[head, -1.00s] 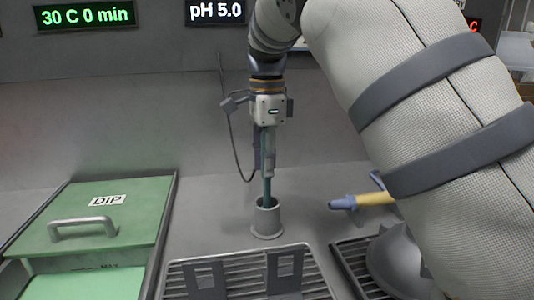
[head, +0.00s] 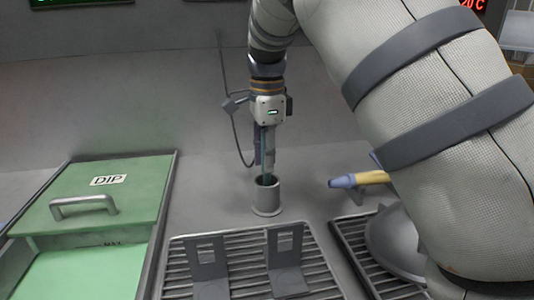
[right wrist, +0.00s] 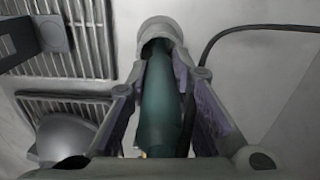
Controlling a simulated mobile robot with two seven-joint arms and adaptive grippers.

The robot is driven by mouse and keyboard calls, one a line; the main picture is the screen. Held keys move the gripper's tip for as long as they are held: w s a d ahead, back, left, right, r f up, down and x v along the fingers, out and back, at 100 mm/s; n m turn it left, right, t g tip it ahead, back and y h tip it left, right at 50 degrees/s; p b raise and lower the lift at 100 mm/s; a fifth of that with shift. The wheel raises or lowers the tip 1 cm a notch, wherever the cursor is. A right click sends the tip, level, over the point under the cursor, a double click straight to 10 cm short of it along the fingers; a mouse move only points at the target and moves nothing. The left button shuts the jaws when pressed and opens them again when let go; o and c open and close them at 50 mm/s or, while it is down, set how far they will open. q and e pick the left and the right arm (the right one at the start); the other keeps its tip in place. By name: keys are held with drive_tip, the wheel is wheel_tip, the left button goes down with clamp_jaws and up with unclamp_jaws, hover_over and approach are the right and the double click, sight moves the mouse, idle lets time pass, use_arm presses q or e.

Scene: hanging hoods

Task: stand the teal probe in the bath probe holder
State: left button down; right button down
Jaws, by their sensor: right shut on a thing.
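The teal probe (right wrist: 162,105) is upright between the fingers of my right gripper (head: 265,160), which is shut on it. In the head view only a short stretch of the probe shows, between the fingers and the holder. The grey cup-shaped bath probe holder (head: 266,197) stands on the deck right below the gripper. The probe's lower end is inside the holder's mouth and hidden by its wall. In the right wrist view the holder's rim (right wrist: 160,27) shows around the probe at the top. My left gripper is not in view.
A slotted grey rack (head: 240,262) with two upright brackets lies in front of the holder. A green DIP bath with a handled lid (head: 90,200) is at left. A yellow and blue tool (head: 358,179) and a grey dome (head: 397,245) are at right. A dark cable hangs behind the gripper.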

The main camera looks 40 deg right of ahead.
drive_tip(key=c, duration=1.4)
unclamp_jaws()
drive_tip(key=shift+o, duration=0.2)
wheel_tip(320, 180, up, 12)
drive_tip(key=shift+r, duration=0.1)
